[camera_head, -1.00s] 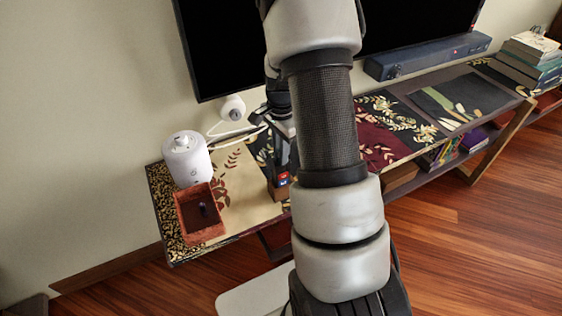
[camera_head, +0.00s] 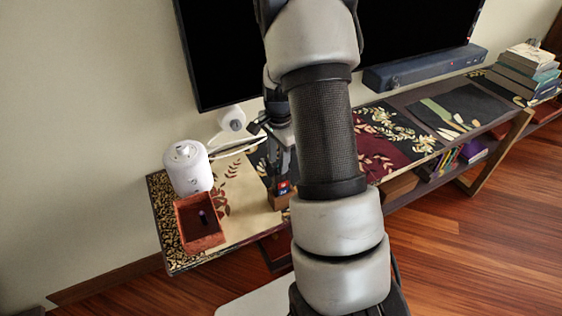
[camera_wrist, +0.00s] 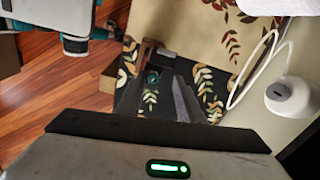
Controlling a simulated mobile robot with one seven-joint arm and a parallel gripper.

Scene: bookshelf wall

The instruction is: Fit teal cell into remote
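My gripper (camera_wrist: 155,75) points down over the left part of the low shelf, beside a small wooden block (camera_wrist: 108,78). In the head view my gripper (camera_head: 281,172) is partly behind my arm, just above the wooden block (camera_head: 278,200). A small red and blue patch (camera_head: 283,187) shows at its lower end. I cannot make out the remote for certain.
A red open box (camera_head: 198,238) holds a small purple object (camera_head: 203,216). A white cylindrical device (camera_head: 187,168) stands behind it. A white round device with a cable (camera_head: 231,119) is near the wall, below the television (camera_head: 240,50). The shelf between box and block is clear.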

